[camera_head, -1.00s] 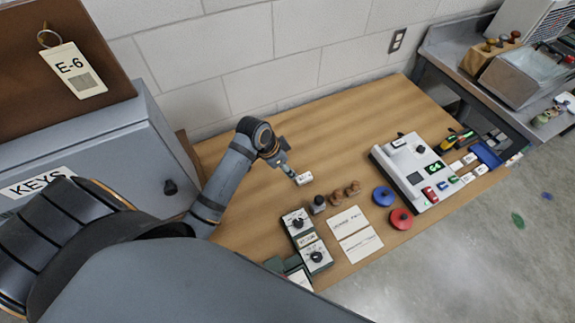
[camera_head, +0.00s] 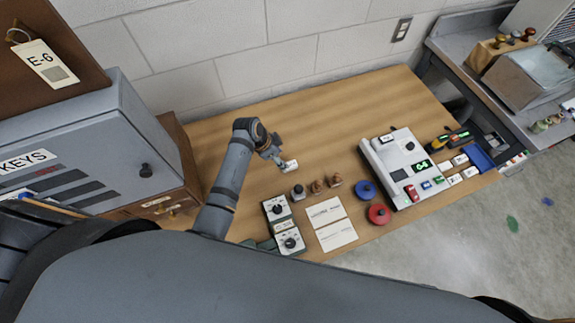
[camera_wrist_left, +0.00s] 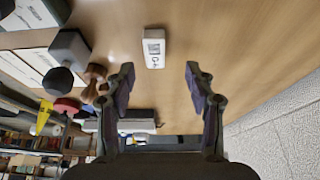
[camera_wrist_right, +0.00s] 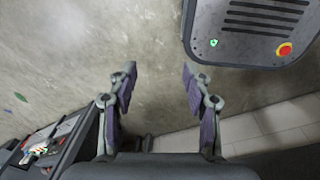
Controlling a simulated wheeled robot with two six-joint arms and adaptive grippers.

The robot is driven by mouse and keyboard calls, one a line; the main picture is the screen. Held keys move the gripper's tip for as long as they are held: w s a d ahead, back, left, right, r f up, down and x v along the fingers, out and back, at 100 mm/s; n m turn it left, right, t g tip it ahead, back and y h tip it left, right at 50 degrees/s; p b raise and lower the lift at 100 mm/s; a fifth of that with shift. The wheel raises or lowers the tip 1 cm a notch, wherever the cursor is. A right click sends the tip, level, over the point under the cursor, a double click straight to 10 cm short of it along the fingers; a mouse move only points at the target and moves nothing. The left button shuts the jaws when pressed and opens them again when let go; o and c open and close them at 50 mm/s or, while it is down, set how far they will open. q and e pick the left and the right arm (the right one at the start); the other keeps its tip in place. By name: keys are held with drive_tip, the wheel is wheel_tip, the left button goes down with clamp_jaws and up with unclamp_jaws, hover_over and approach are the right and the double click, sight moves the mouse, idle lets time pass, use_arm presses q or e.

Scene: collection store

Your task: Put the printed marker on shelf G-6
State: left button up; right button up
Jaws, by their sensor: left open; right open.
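The printed marker (camera_head: 290,165) is a small white block on the wooden table, at the tip of my left gripper (camera_head: 278,158). My right gripper (camera_wrist_right: 159,75) is open and empty above a concrete floor. I cannot make out shelf G-6 in any view.
A grey KEYS cabinet (camera_head: 70,150) stands at left, below a hanging E-6 tag (camera_head: 45,63). The table's back (camera_head: 320,105) is clear.

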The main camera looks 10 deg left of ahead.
use_arm(q)
drive_tip(key=shift+w+d+f, duration=0.2)
drive_tip(key=shift+d+f, duration=0.45)
drive_tip(key=x, duration=0.2)
drive_tip(key=p+x, duration=0.1)
drive_tip(key=shift+s+f, duration=0.25)
drive_tip(key=shift+f, duration=0.2)
drive_tip(key=shift+w+d+f, duration=0.15)
drive_tip(key=shift+d+f, duration=0.05)
drive_tip(key=shift+f, duration=0.1)
drive_tip(key=shift+c, duration=0.6)
drive_tip(key=c, duration=0.7)
drive_tip(key=shift+c, duration=1.3)
clamp_jaws()
use_arm(e)
drive_tip(key=shift+w+d+r, duration=0.3)
drive_tip(key=shift+w+d, duration=0.2)
drive_tip(key=shift+w, duration=0.1)
drive_tip(key=shift+w+d+r, duration=0.3)
drive_tip(key=shift+w+d, duration=0.15)
drive_tip(key=shift+w, duration=0.15)
